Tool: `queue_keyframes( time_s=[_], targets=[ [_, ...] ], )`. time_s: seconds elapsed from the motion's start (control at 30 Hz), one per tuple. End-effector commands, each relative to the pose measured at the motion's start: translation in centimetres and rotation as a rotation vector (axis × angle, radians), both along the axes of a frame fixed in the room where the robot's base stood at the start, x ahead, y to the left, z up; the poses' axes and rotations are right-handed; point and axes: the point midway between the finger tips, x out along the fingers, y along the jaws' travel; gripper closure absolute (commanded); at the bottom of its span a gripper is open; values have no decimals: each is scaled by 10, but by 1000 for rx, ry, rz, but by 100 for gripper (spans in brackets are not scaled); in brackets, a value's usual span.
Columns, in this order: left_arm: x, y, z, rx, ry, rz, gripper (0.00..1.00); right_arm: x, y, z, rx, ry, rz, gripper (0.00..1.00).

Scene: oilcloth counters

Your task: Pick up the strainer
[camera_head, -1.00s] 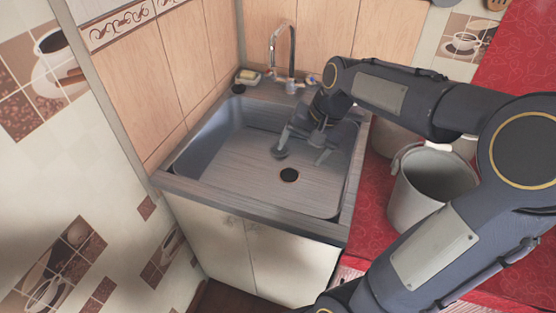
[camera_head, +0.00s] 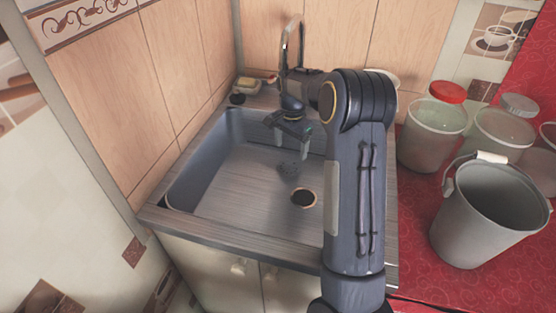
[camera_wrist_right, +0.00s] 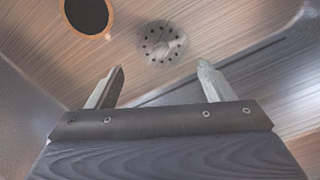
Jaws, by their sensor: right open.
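The strainer (camera_head: 288,168) is a small round grey disc lying on the sink floor, just behind the dark drain hole (camera_head: 303,198). In the right wrist view the strainer (camera_wrist_right: 162,43) shows a ring of small holes. My right gripper (camera_head: 290,150) is inside the sink, fingers pointing down, open and empty. It is above and slightly behind the strainer. In the wrist view the strainer appears beyond and between the two fingertips (camera_wrist_right: 161,68), apart from them. My left gripper is not in view.
The metal sink (camera_head: 190,192) has raised walls around the gripper. The faucet (camera_head: 291,45) stands behind it, with a sponge (camera_head: 249,84) to its left. A grey bucket (camera_head: 490,215) and lidded jars (camera_head: 433,130) stand on the red counter at right.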

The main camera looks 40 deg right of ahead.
Motion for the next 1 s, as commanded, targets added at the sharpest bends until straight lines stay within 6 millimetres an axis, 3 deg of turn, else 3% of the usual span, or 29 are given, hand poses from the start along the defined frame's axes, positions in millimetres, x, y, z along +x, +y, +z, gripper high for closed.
queue_keyframes(
  time_s=[0.6, 0.9, 1.0],
  targets=[
    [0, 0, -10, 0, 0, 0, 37, 0, 0, -73, -1, 4, -1, 25],
    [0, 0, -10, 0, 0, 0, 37, 0, 0, -79, -1, 2, -1, 25],
    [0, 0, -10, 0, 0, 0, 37, 0, 0, -79, -1, 2, -1, 35]
  ],
)
